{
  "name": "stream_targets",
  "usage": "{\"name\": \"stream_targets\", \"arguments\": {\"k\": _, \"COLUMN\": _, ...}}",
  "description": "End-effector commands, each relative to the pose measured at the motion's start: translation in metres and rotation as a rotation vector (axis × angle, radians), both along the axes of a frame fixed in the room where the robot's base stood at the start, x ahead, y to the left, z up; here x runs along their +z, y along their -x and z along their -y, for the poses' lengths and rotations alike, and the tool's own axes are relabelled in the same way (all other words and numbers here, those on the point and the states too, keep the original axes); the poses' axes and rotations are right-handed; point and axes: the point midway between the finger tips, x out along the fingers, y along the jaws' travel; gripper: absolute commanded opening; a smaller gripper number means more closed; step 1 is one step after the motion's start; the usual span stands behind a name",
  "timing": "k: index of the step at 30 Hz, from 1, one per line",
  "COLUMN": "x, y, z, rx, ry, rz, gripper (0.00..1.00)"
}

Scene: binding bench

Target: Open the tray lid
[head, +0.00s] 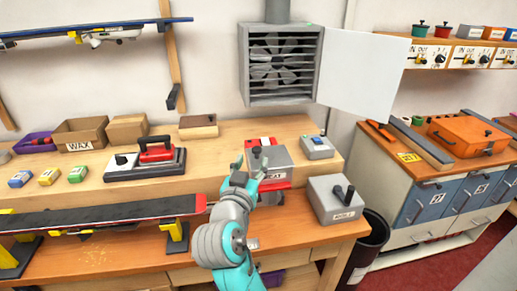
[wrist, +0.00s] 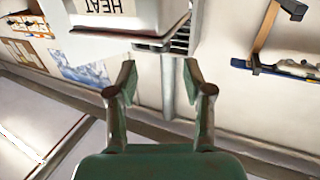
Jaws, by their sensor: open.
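My gripper (head: 250,167) is raised over the right part of the workbench. Its two fingers are apart with nothing between them, as the wrist view (wrist: 162,82) also shows. Just beyond it in the head view is a grey box with red parts (head: 279,160) and a dark knob on top. My gripper partly hides this box, and I cannot tell whether they touch. In the wrist view a pale box with the word HEAT (wrist: 125,15) is at the top, past the fingertips. I cannot tell for sure which part is the tray lid.
A grey box with a black handle (head: 337,203) stands at the bench's right end. A small grey device (head: 317,147) sits behind. A ski (head: 90,217) lies left of my arm. An orange box (head: 468,135) is on the right cabinet. A vent's open white door (head: 362,76) juts out above.

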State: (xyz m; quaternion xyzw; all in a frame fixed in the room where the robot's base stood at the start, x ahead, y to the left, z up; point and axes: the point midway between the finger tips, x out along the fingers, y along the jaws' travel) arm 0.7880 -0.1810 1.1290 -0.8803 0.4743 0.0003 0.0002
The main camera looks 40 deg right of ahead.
Motion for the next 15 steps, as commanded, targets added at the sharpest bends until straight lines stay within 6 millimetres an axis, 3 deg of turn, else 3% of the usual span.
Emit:
{"name": "stream_targets", "arguments": {"k": 6, "x": 0.001, "y": -0.021, "z": 0.034, "rx": -0.003, "ry": 0.0, "rz": 0.001, "gripper": 0.51}}
{"name": "stream_targets", "arguments": {"k": 15, "x": 0.0, "y": -0.038, "z": 0.058, "rx": 0.0, "ry": 0.0, "rz": 0.001, "gripper": 0.51}}
